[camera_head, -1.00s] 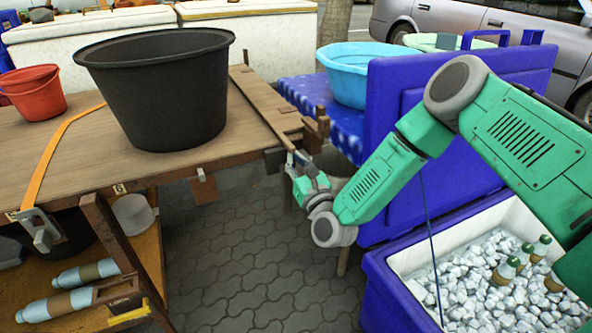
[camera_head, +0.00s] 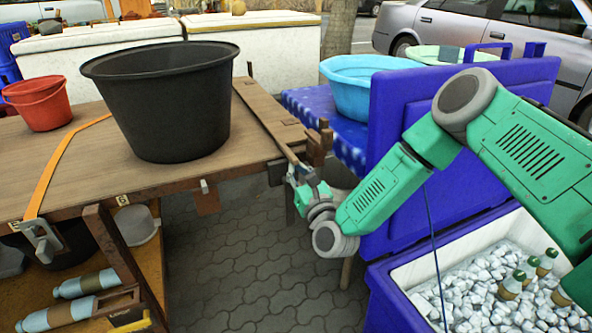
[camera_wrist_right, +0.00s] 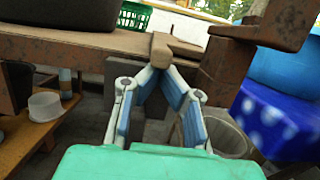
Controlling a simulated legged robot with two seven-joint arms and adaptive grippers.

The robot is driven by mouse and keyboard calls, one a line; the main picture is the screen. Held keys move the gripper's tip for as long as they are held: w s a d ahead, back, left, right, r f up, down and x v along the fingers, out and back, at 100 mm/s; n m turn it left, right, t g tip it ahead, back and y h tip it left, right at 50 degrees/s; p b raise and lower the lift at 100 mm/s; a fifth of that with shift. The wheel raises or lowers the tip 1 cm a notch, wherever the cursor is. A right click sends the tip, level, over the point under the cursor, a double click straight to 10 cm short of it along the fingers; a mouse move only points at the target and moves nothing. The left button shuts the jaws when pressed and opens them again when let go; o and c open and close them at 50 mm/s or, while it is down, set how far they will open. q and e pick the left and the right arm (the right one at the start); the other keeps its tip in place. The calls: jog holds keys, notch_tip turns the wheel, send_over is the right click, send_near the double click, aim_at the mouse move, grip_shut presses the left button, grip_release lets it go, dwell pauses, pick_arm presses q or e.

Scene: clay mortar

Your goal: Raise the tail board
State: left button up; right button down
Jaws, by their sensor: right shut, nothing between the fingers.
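The tail board (camera_head: 262,112) is a long wooden plank along the right edge of the wooden table bed (camera_head: 75,165). It lies low, about level with the bed. Its near end shows in the right wrist view as a wooden bar with a short cross piece (camera_wrist_right: 172,46). My right gripper (camera_head: 294,168) is at that near end. In the right wrist view its blue-padded fingers (camera_wrist_right: 155,76) converge just below the cross piece, shut and empty. I cannot tell whether the tips touch the wood. My left gripper is not in view.
A black tub (camera_head: 160,105) and a red bucket (camera_head: 38,100) stand on the bed. A brown post (camera_head: 320,143) rises close by the gripper. A blue cooler with ice (camera_head: 480,285) and its raised lid (camera_head: 455,110) stand at right. Paving (camera_head: 255,265) between is clear.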

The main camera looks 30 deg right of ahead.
jog(key=shift+a+r, duration=0.35)
jog(key=shift+r, duration=0.3)
jog(key=shift+d+r, duration=0.25)
jog(key=shift+r, duration=0.6)
jog(key=shift+d+r, duration=0.2)
jog(key=shift+r, duration=0.6)
jog(key=shift+d+r+m+b, duration=0.5)
jog(key=shift+r, duration=0.4)
jog(key=shift+d+r+m+b, duration=0.45)
jog(key=shift+d+r+m, duration=0.05)
jog(key=shift+r, duration=0.35)
jog(key=shift+s+f, duration=0.1)
